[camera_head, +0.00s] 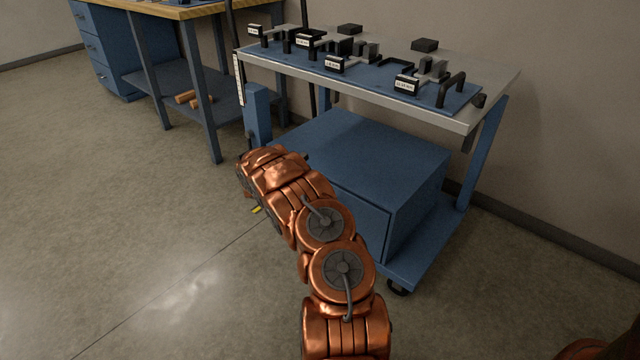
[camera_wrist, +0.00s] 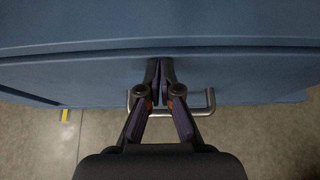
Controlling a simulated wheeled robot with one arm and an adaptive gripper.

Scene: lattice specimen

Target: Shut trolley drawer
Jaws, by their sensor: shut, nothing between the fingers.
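The trolley (camera_head: 502,86) has a blue cabinet (camera_head: 375,150) on its lower shelf. The drawer front (camera_head: 374,228) faces me and is largely hidden behind my arm in the head view. In the wrist view the blue drawer front (camera_wrist: 250,75) spans the picture, with a grey bar handle (camera_wrist: 211,100) along its lower part. My gripper (camera_wrist: 161,68) is shut and empty, its fingertips at the upper middle of the drawer front, over the handle in the picture. I cannot tell whether they touch it. A dark seam runs above the front; any remaining gap is unclear.
The trolley top carries a blue mat (camera_head: 300,65) with several black fixtures and labelled blocks. A workbench (camera_head: 175,10) with blue drawers stands at the back left. A wall is behind the trolley. The floor (camera_head: 120,200) to the left is open.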

